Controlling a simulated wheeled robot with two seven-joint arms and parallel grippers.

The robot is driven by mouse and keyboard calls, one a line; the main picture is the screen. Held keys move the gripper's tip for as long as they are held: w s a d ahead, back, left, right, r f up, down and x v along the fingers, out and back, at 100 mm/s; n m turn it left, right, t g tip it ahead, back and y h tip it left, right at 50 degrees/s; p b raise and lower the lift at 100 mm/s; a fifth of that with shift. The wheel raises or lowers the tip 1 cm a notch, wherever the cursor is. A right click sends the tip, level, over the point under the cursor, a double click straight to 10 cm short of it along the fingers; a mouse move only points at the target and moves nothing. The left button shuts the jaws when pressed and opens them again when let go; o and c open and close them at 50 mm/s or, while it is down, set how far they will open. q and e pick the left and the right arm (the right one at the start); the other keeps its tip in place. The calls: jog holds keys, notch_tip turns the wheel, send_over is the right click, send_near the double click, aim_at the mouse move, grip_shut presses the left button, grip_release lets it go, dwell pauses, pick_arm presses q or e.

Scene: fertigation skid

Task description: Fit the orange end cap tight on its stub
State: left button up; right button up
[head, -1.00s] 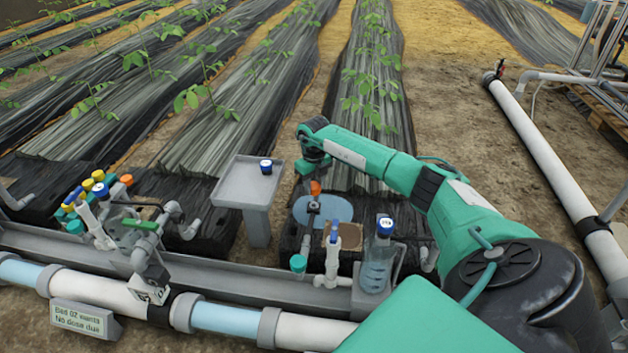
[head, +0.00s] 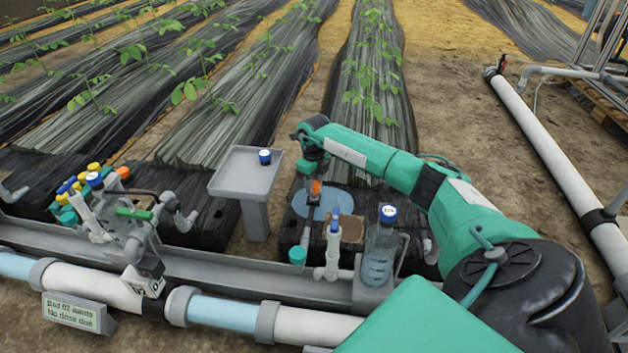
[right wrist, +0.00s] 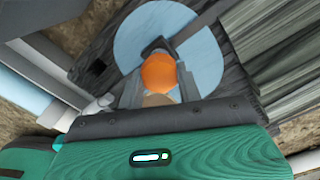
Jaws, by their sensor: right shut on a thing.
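The orange end cap (head: 315,187) is over the pale blue round patch, at the upper end of a grey fitting (head: 307,212). It also shows in the right wrist view (right wrist: 159,74) as an orange dome between the two grey fingers. My right gripper (head: 314,181) points down and is shut on the cap, a finger on each side. The stub's rim under the cap is hidden, so I cannot tell how far the cap sits on it. My left gripper is not in view.
A grey pedestal tray (head: 245,172) with a small blue-capped vial (head: 265,157) stands to the left. A white blue-topped injector (head: 333,245) and a clear bottle (head: 379,255) stand in front, close to the right arm. The pale blue patch (head: 337,200) lies below the gripper.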

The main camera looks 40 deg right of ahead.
jog(key=shift+f, duration=0.35)
jog(key=shift+f, duration=0.5)
dwell(0.3)
jog(key=shift+f+p, duration=0.3)
jog(key=shift+p, duration=0.05)
dwell(0.3)
jog(key=o, duration=0.6)
jog(key=shift+o, duration=0.2)
jog(key=shift+f, duration=0.35)
